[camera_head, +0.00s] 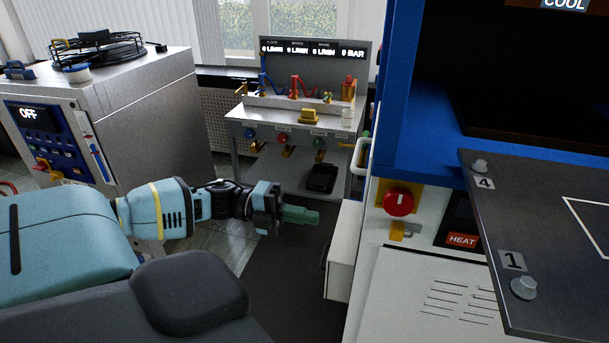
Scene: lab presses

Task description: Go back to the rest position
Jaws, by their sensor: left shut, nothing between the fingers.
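My left arm comes in from the left, light blue with black joints. My left gripper (303,215) is shut, its green fingers together with nothing between them. It points right, over the dark floor, in front of the drawer-like white box on the press. It looks apart from that box and holds nothing. My right gripper is out of view.
A blue and white press (398,90) with a red knob (398,202) and a dark metal plate (560,215) fills the right. A metal cabinet (150,110) reading OFF stands left. A bench with gauges (290,130) stands behind. Dark floor (290,270) lies between.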

